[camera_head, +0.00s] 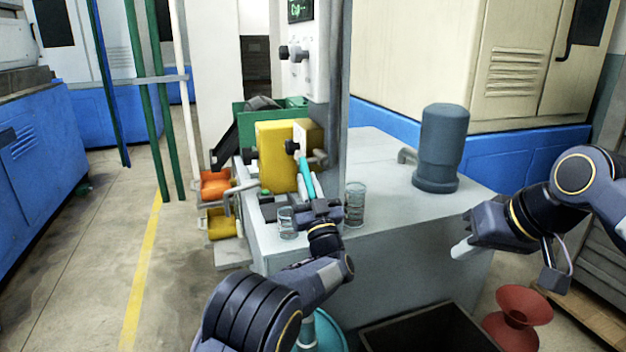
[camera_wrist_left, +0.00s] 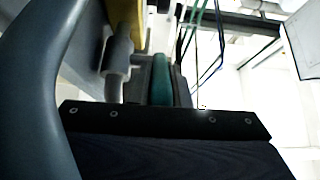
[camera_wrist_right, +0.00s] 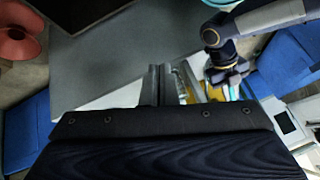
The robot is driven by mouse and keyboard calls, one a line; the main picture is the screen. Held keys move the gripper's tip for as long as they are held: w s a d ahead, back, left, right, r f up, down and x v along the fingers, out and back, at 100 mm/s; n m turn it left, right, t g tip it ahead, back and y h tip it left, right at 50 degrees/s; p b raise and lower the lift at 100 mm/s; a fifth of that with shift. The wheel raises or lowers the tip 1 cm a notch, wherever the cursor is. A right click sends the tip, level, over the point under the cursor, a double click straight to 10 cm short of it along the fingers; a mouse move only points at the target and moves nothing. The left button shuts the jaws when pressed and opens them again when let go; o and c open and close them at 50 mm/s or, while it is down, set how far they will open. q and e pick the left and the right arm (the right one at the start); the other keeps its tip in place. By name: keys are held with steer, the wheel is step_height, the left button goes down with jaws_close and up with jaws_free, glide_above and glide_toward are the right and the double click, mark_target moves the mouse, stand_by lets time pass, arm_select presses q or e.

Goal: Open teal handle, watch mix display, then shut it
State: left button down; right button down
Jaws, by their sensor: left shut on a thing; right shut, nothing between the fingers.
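The teal handle (camera_head: 305,176) slants down in front of the yellow box on the grey machine. My left gripper (camera_head: 316,204) is at its lower end and shut on it. In the left wrist view the teal handle (camera_wrist_left: 162,78) lies between the fingers, beside a grey pipe. The display (camera_head: 300,10) is dark with green marks and is cut off at the top of the head view. My right gripper (camera_head: 462,249) is shut and empty, right of the machine's bench; its closed fingers also show in the right wrist view (camera_wrist_right: 158,86).
A clear glass (camera_head: 355,205) stands right of my left gripper and a smaller one (camera_head: 287,222) left of it. A grey-blue cylinder (camera_head: 441,148) stands on the bench (camera_head: 378,160). A red funnel-shaped object (camera_head: 517,312) is at lower right. Open floor lies left.

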arm_select(q)
steer(key=shift+f, duration=0.1)
arm_select(e)
steer(key=w+a+r+n, duration=0.2)
steer(key=w+a+r, duration=0.5)
steer(key=w+a, duration=0.3)
steer(key=w+a+r+n+t, duration=0.1)
steer(key=w+a+r, duration=0.1)
steer(key=a, duration=0.4)
steer(key=w+a+r+t, duration=0.1)
steer(key=w+a+r, duration=0.1)
steer(key=a, duration=0.3)
glide_toward(310, 185)
steer(key=shift+n+h, duration=0.3)
steer(key=shift+h, duration=0.1)
steer(key=x, duration=0.6)
steer(key=shift+w+a+f, duration=0.15)
steer(key=shift+w+a, duration=0.15)
steer(key=shift+a, duration=0.1)
steer(key=shift+f, duration=0.1)
